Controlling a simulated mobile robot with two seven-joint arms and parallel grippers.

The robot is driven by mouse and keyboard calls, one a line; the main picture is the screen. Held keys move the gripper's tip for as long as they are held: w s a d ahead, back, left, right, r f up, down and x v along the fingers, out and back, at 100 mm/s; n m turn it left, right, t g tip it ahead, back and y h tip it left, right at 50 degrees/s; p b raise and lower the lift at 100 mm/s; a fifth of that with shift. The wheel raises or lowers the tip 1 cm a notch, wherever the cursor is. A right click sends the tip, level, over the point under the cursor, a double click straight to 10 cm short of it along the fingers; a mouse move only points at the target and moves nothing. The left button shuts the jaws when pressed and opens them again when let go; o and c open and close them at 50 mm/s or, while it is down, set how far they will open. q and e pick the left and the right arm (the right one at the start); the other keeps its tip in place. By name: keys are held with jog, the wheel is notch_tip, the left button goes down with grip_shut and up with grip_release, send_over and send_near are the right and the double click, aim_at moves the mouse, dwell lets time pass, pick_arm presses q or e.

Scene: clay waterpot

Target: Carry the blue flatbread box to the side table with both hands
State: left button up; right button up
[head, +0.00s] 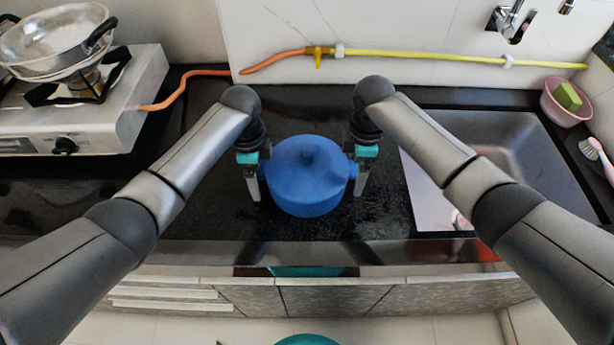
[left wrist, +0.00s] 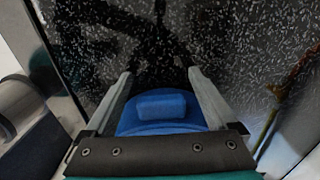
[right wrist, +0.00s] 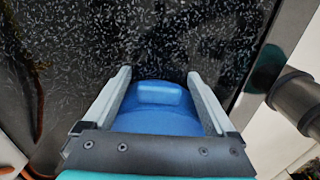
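The blue flatbread box (head: 307,177) is a round, lidded pot with a small knob on top. It stands upright on the dark speckled counter. My left gripper (head: 253,186) points down at its left side, and my right gripper (head: 361,182) points down at its right side. In the left wrist view, the open fingers (left wrist: 160,84) stand either side of a blue side handle (left wrist: 161,106), with gaps between. In the right wrist view, the open fingers (right wrist: 158,82) likewise flank the other handle (right wrist: 160,93) without clearly touching it. I cannot make out the side table.
A gas stove (head: 95,110) with a steel pan (head: 52,42) stands at the left. A sink (head: 505,150) lies to the right, with a pink bowl (head: 566,103) beyond it. An orange hose (head: 186,91) runs along the back. The counter's front edge (head: 300,245) is close to the box.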

pick_arm(q)
grip_shut()
pick_arm(e)
grip_shut()
pick_arm(q)
jog(key=shift+r, duration=0.1)
pick_arm(e)
jog(key=shift+r, duration=0.1)
dwell(0.3)
